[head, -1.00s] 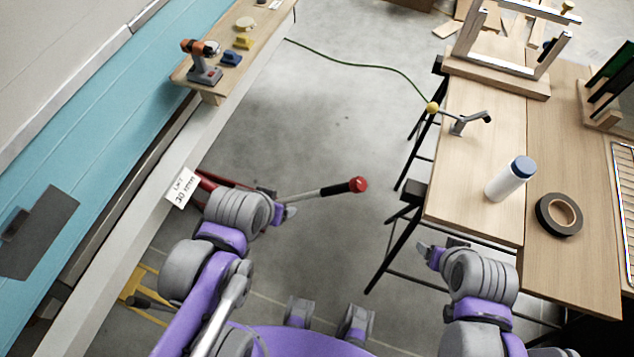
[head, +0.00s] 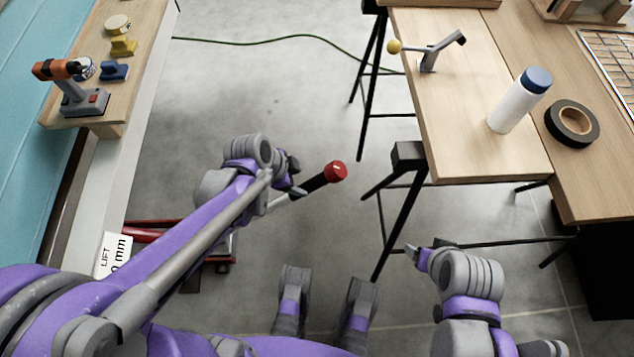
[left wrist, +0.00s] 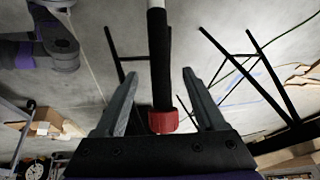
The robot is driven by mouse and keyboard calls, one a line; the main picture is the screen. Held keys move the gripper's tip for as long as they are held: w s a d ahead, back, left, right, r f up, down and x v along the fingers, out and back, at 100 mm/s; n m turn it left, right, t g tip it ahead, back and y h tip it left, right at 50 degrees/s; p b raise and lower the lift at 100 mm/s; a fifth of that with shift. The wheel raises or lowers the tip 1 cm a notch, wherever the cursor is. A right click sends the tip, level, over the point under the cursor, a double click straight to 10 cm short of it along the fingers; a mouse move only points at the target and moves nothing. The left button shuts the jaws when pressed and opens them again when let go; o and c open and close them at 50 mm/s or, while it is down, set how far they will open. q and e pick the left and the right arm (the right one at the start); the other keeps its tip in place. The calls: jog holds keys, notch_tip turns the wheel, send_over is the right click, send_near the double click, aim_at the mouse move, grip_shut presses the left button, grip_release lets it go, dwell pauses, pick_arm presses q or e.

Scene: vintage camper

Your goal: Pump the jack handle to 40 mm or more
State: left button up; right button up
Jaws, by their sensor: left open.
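The jack handle has a black grip (head: 314,183) with a red end knob (head: 336,171), pointing up and right over the floor. The red jack (head: 145,237) is low at the left, partly hidden by my left arm. My left gripper (head: 297,182) is at the handle's grip. In the left wrist view the black grip (left wrist: 160,65) runs between the open fingers, with its red knob (left wrist: 162,122) near the palm. I cannot tell its depth between them. The white lift sign (head: 114,256) is partly covered; "LIFT" and "0 mm" show. My right gripper (head: 425,252) hangs before the workbench.
A wooden workbench (head: 480,110) on black trestles stands at right, with a white bottle (head: 518,102), black tape roll (head: 573,123) and a grey lever with yellow knob (head: 427,56). A shelf at left holds an orange drill (head: 75,85). Grey floor between is clear.

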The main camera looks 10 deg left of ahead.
aim_at(314, 188)
pick_arm(q)
jog(key=b+x, duration=0.4)
jog(key=x, duration=0.7)
grip_shut()
dwell(1.2)
